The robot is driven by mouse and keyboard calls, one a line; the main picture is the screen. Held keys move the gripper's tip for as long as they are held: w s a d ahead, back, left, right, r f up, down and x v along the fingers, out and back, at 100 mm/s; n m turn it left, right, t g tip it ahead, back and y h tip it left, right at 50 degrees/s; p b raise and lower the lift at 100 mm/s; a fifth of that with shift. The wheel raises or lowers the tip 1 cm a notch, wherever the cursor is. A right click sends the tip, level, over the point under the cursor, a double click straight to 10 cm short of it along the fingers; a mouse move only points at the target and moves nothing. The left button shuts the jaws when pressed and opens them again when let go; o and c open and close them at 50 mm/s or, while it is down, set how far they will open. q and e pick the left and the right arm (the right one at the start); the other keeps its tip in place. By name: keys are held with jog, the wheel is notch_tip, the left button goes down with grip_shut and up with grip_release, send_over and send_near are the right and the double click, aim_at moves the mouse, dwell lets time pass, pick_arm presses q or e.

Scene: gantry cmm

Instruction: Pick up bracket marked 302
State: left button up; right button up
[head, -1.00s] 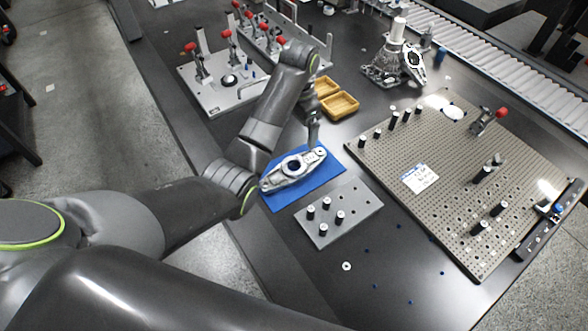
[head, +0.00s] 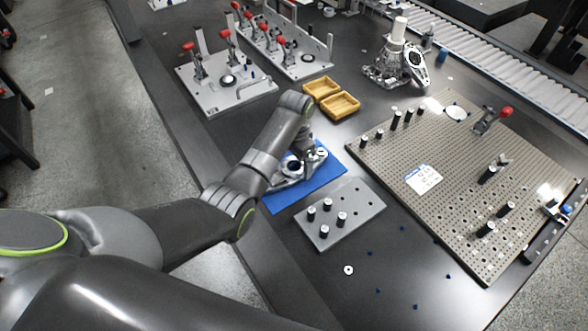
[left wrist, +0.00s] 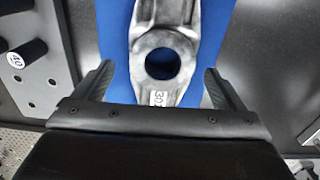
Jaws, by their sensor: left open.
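The bracket (head: 287,178) is a silver-grey metal part with a large round hole, lying on a blue mat (head: 322,181). In the left wrist view the bracket (left wrist: 182,95) lies between my gripper's fingers, and a small white label with dark marks sits below its hole; the label is too small to read surely. My left gripper (left wrist: 160,88) is open, one finger on either side of the bracket, with blue mat showing between fingers and metal. In the head view the left gripper (head: 305,158) is over the bracket and partly hides it. My right gripper is not in view.
A grey plate (head: 365,205) with several black pegs stands close to the mat. Two tan bins (head: 340,105) are behind it. A perforated plate (head: 450,190) with pegs fills the right. Clamp fixtures (head: 215,95) with red handles stand at the back left.

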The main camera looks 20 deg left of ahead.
aim_at(294, 165)
pick_arm(q)
jog(key=f, duration=0.3)
jog(key=shift+a+f, duration=0.2)
jog(key=shift+a, duration=0.05)
jog(key=shift+s, duration=0.1)
jog(key=shift+r, duration=0.1)
jog(key=c, duration=1.4)
